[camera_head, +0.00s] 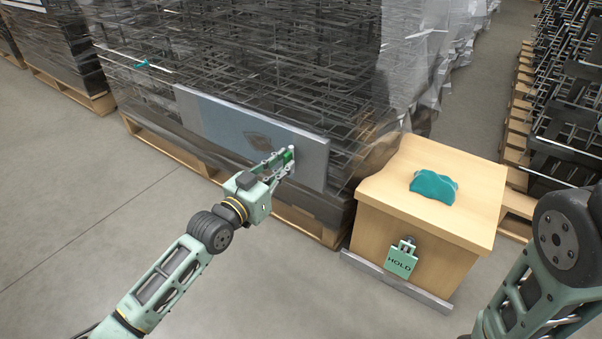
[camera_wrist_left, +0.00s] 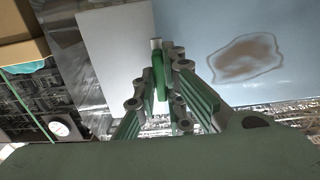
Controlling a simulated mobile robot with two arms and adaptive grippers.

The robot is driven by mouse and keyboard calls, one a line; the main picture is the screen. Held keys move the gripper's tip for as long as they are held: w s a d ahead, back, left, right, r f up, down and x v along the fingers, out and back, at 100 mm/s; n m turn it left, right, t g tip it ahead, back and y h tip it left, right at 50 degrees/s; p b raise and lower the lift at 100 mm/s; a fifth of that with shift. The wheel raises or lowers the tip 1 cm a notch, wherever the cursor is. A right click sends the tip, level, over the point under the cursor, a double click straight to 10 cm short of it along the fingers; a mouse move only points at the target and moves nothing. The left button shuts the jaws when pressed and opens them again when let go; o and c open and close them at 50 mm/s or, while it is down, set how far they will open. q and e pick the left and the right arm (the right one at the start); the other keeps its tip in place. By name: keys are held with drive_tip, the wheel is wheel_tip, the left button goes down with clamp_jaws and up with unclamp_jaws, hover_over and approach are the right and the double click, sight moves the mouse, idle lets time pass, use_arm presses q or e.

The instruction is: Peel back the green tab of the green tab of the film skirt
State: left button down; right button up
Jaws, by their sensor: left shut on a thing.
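The green tab (camera_head: 288,155) is a small green strip near the right end of a grey-blue panel (camera_head: 215,122) on the side of the wrapped load. My left gripper (camera_head: 284,160) is shut on the tab, its fingers in front of the panel. In the left wrist view the tab (camera_wrist_left: 159,75) shows as an upright green strip between the fingers, against the panel's pale and bluish faces. The fingers hide part of it. I cannot tell where the film skirt's edge lies. My right arm shows at the lower right, with its gripper out of view.
A wooden box (camera_head: 400,235) with a teal cloth (camera_head: 433,187) on top and a green HOLD tag (camera_head: 401,260) stands right of the load. The load's wooden pallet (camera_head: 180,150) sits low behind my left arm. Wire racks (camera_head: 575,90) stand at right. The floor at left is clear.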

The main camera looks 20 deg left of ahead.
use_arm(q)
drive_tip(key=shift+a, duration=0.15)
drive_tip(key=shift+w+a+b, duration=0.3)
drive_tip(key=shift+a+b, duration=0.15)
drive_tip(key=shift+a, duration=0.3)
drive_tip(key=shift+w+a+b, duration=0.25)
drive_tip(key=shift+a+b, duration=0.15)
drive_tip(key=shift+a, duration=0.35)
drive_tip(key=shift+w+a+b, duration=0.3)
drive_tip(key=shift+a+b, duration=0.15)
drive_tip(key=shift+a, duration=0.3)
drive_tip(key=shift+w+a+f+b, duration=0.1)
drive_tip(key=shift+w+a+b, duration=0.15)
drive_tip(key=shift+a+b, duration=0.4)
drive_tip(key=shift+w+a+b, duration=0.25)
drive_tip(key=shift+a+b, duration=0.35)
drive_tip(key=shift+a, duration=0.1)
drive_tip(key=shift+w+a+f+b, duration=0.1)
drive_tip(key=shift+w+a+b, duration=0.15)
drive_tip(key=shift+a+b, duration=0.4)
drive_tip(key=shift+w+a+r, duration=0.1)
drive_tip(key=shift+a+r, duration=0.1)
drive_tip(key=shift+a, duration=0.3)
